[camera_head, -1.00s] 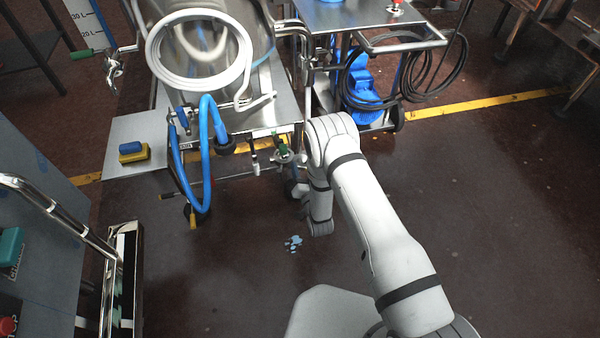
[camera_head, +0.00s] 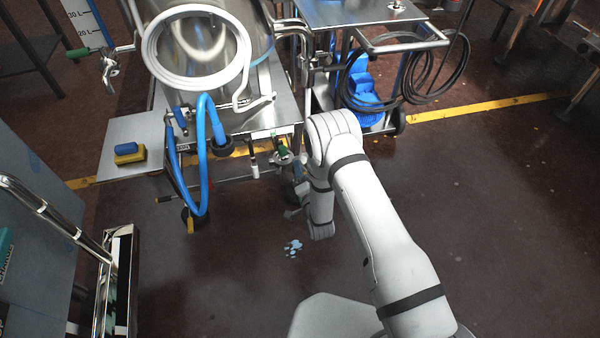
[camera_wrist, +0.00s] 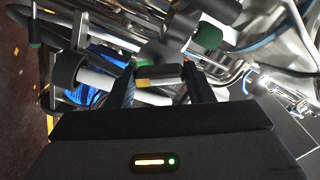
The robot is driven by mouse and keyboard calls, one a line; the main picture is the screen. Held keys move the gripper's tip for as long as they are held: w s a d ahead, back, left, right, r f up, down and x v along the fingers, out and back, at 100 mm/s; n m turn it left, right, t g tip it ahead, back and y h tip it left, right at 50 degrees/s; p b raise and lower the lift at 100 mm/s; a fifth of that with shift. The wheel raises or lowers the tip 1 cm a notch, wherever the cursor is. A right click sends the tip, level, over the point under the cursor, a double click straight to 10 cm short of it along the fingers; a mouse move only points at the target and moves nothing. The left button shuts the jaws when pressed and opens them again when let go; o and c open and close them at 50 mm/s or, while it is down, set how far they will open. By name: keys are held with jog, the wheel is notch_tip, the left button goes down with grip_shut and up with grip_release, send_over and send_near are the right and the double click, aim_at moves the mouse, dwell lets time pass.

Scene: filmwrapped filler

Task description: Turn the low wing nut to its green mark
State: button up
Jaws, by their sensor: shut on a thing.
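In the head view my forearm and wrist reach down beside the steel cart, and the fingers and nut are not clearly visible. A green-handled valve (camera_head: 282,151) shows on the cart's front edge.
A blue hose (camera_head: 203,150) loops down in front of the cart (camera_head: 258,115). A coiled white hose (camera_head: 200,13) hangs above. A side shelf (camera_head: 112,158) holds a blue and yellow sponge (camera_head: 130,153).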

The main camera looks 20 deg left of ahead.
jog(key=shift+s+a+f, duration=0.1)
jog(key=shift+s+a, duration=0.05)
jog(key=o, duration=1)
jog(key=p+v, duration=0.1)
jog(key=v, duration=0.6)
jog(key=shift+s+d, duration=0.25)
jog(key=shift+d, duration=0.1)
